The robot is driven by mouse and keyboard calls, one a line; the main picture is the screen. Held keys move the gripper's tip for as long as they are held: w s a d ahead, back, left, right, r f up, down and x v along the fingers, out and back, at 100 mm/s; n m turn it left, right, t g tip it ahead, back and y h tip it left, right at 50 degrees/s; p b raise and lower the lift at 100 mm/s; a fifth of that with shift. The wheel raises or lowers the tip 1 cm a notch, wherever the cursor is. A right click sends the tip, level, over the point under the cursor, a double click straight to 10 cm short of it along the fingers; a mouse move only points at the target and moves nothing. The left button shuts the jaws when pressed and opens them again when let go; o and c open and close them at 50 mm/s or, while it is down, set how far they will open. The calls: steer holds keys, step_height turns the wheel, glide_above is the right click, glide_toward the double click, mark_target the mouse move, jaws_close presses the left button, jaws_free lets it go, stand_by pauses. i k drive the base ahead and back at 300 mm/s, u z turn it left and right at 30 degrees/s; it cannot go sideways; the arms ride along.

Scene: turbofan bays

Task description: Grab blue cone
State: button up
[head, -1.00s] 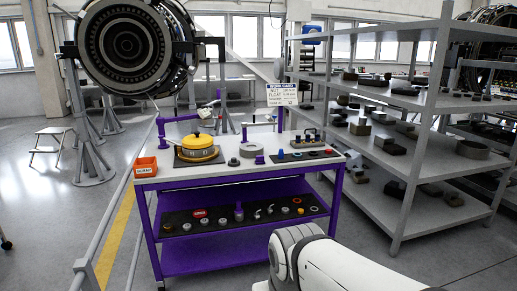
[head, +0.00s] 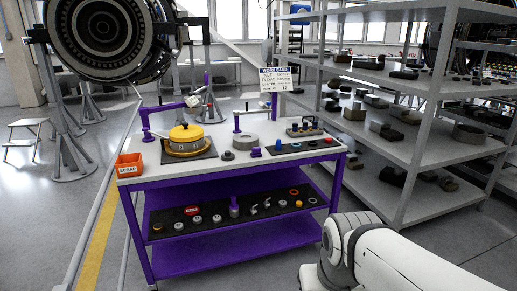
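The blue cone (head: 278,144) stands upright and small on the black mat at the right part of the white-topped purple cart (head: 226,167). It is at the left end of a row of small parts. My gripper is not in view. Only a white part of my arm shows at the lower right, in front of the cart and apart from the cone.
On the cart top are a yellow-topped round part (head: 186,134), a grey ring (head: 246,141), an orange scrap bin (head: 129,164) and a work card (head: 275,79). Grey shelving (head: 432,160) stands close on the right. Open floor lies at front left.

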mark_target(279, 144)
steer(key=u, duration=0.1)
steer(key=k, duration=0.75)
steer(key=z, duration=0.2)
steer(key=i, duration=0.8)
steer(key=u, duration=0.05)
steer(key=k, duration=0.45)
steer(key=z, duration=0.8)
steer(key=i, duration=2.65)
steer(key=u, duration=1)
steer(key=i, duration=1.1)
steer(key=u, duration=0.85)
